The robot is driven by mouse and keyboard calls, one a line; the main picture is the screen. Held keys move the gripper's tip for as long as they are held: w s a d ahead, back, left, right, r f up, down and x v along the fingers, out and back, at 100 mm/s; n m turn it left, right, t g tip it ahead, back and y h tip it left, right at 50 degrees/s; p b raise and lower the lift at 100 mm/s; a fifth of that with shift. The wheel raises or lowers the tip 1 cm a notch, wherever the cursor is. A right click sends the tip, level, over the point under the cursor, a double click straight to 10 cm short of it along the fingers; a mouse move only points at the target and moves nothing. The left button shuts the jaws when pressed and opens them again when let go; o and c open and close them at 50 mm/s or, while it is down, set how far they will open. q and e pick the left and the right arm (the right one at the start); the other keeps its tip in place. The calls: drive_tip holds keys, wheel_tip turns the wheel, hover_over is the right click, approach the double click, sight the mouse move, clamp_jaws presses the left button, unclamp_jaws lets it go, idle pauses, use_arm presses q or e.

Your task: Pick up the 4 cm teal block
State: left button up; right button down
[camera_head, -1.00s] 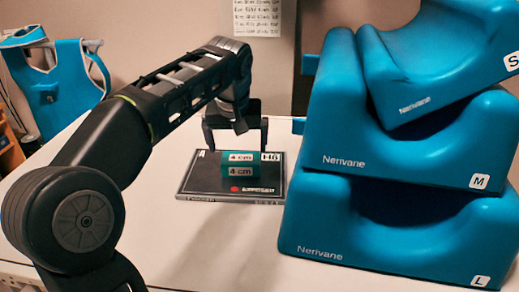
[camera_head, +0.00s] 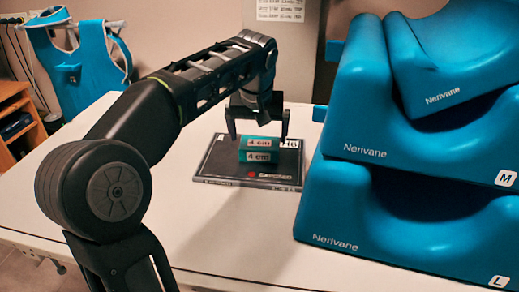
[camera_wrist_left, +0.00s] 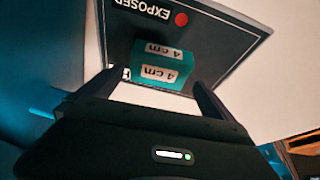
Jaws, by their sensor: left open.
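The teal block (camera_head: 257,155), with "4 cm" labels on its top and front, sits on a black flat panel (camera_head: 215,168) on the white table. My left gripper (camera_head: 257,138) is open above and just behind the block, a finger to each side in the head view. In the left wrist view the block (camera_wrist_left: 161,66) lies beyond and between the two open fingertips (camera_wrist_left: 150,82), with nothing held. The panel shows there too, with the word "EXPOSED" and a red dot (camera_wrist_left: 181,19). My right gripper is not in view.
Blue stacked foam supports (camera_head: 390,215) marked "Nerivane" stand close on the right of the panel. The white table (camera_head: 235,235) is clear in front. A blue vest (camera_head: 80,62) hangs at the back left, near a wooden shelf (camera_head: 18,125).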

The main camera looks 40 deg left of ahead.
sight(259, 143)
use_arm(q)
drive_tip(key=x, duration=0.5)
drive_tip(key=shift+w+f+b, duration=0.1)
drive_tip(key=shift+f+b, duration=0.05)
drive_tip(key=shift+b, duration=0.2)
drive_tip(key=shift+d, duration=0.1)
drive_tip(key=c, duration=1.4)
